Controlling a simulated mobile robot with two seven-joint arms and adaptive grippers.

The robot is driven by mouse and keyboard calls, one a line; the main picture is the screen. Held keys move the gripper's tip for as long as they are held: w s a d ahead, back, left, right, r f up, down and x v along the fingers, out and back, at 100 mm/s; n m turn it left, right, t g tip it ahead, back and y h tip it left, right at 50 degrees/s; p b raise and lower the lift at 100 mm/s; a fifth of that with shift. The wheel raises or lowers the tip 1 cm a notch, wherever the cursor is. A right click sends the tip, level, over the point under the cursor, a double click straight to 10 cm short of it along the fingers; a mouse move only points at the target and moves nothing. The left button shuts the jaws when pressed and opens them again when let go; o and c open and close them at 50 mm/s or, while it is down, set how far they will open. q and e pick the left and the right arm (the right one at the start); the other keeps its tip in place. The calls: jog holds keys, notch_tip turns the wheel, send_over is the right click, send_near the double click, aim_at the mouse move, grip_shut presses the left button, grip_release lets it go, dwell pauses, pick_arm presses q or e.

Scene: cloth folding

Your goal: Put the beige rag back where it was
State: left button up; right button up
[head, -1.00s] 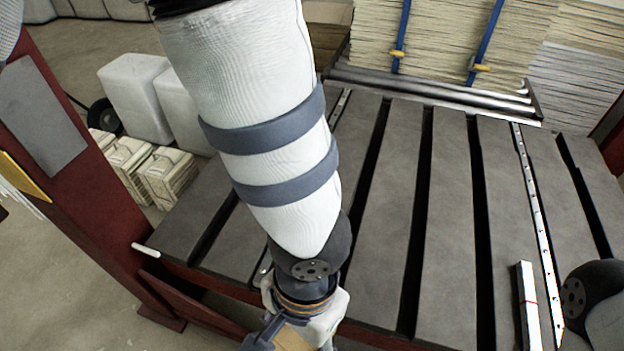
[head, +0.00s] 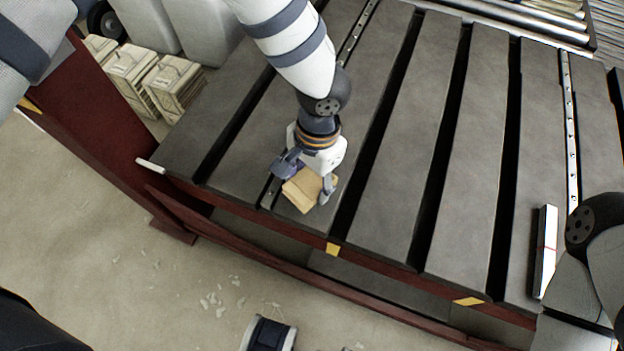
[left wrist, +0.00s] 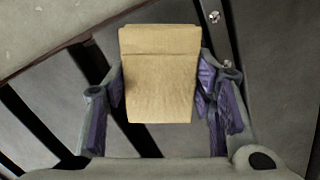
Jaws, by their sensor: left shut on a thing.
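The beige rag (head: 302,190) is a folded tan cloth. My left gripper (head: 305,181) is shut on it near the front edge of the grey slatted table (head: 400,180). In the left wrist view the rag (left wrist: 158,80) is a flat rectangle with a fold line near its top, between the two purple-padded fingers of the left gripper (left wrist: 160,90). I cannot tell whether the rag touches the table top. The right arm shows at the right edge of the head view, but its gripper is out of view.
A narrow white box (head: 546,250) lies on the table at the right, by my right arm. Wrapped bundles (head: 172,85) stand on the floor beyond the table's left side. Most of the middle slats are clear, with dark gaps between them.

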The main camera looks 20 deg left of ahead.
aim_at(310, 190)
pick_arm(q)
notch_tip(310, 190, down, 3)
jog(key=shift+s+r, duration=0.1)
jog(key=o, duration=1.1)
jog(key=r, duration=0.4)
jog(key=w+r+p, duration=0.1)
jog(key=r, duration=0.3)
jog(key=r+p, duration=0.1)
jog(key=r, duration=0.3)
jog(key=shift+w+d, duration=0.15)
jog(key=shift+d, duration=0.2)
